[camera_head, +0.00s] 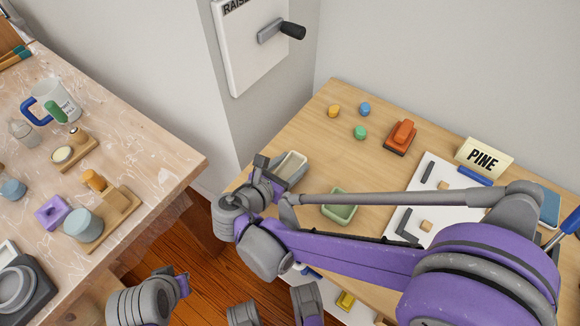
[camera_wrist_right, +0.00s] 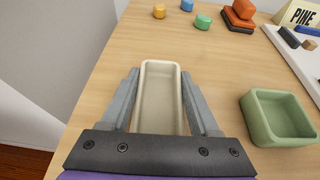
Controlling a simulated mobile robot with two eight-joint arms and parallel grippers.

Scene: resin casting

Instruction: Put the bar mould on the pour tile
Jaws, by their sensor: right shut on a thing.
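The bar mould (camera_wrist_right: 160,98) is a long cream open trough. In the wrist view it lies between the two grey fingers of my right gripper (camera_wrist_right: 163,100), which is shut on it along its long sides. In the head view the mould (camera_head: 291,165) shows at the left edge of the light wood table, partly hidden by my right gripper (camera_head: 278,172). I cannot tell whether it touches the table. My left wrist (camera_head: 145,300) shows at the bottom; its fingers are not clear. I cannot tell which surface is the pour tile.
A green square mould (camera_head: 341,206) stands right of the cream one. Yellow (camera_head: 334,111), blue (camera_head: 365,109) and green (camera_head: 360,132) pieces, an orange block (camera_head: 402,133) and a PINE sign (camera_head: 483,158) stand farther back. A white board (camera_head: 450,183) holds small parts. A cluttered workbench (camera_head: 150,150) is left, across a gap.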

